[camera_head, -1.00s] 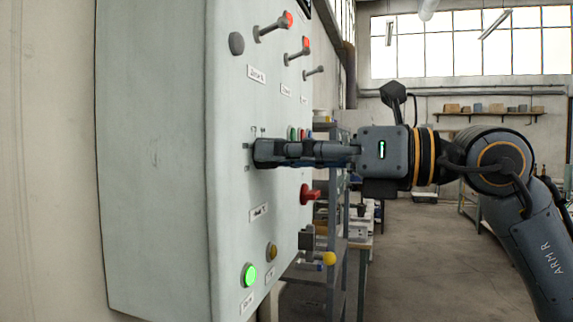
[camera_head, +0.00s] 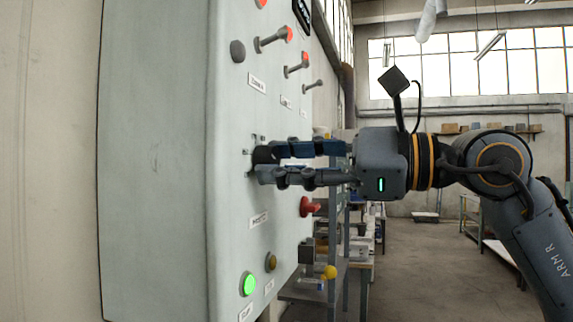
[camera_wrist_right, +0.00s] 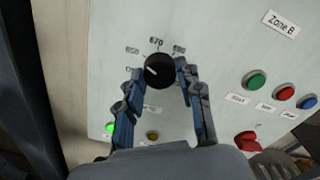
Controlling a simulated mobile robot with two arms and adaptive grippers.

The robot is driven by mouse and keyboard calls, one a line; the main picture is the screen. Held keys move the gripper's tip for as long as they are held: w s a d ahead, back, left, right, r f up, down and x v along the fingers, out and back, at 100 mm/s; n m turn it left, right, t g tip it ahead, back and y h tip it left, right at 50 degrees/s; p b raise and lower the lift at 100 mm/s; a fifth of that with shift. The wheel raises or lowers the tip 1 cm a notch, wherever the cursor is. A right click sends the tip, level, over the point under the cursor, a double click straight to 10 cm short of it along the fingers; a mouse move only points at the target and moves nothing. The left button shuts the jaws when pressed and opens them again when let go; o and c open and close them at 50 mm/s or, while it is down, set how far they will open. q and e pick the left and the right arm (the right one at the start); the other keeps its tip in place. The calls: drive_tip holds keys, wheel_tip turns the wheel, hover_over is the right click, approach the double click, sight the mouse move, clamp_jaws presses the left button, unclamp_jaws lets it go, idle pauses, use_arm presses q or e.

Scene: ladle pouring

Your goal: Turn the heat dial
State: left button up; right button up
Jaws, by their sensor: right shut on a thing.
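The heat dial (camera_head: 262,156) is a black round knob on the front of the grey panel, partly hidden by my fingers in the head view. The right wrist view shows the dial (camera_wrist_right: 158,70) with a white mark on its left side and printed numbers around its top. My right gripper (camera_head: 266,163) is shut on the dial, one finger above the other in the head view. In the wrist view its fingertips (camera_wrist_right: 160,76) lie on the left and right sides of the knob. My left gripper is not in view.
The grey panel (camera_head: 155,170) also carries toggle levers (camera_head: 272,39) above, a red knob (camera_head: 308,206), a lit green button (camera_head: 248,284) and an amber button (camera_head: 271,262). Shelving stands behind it. Open floor (camera_head: 420,270) lies to the right.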

drive_tip(key=shift+n, duration=0.6)
drive_tip(key=o, duration=1.2)
drive_tip(key=shift+c, duration=0.2)
drive_tip(key=v, duration=1.2)
drive_tip(key=shift+w, duration=0.1)
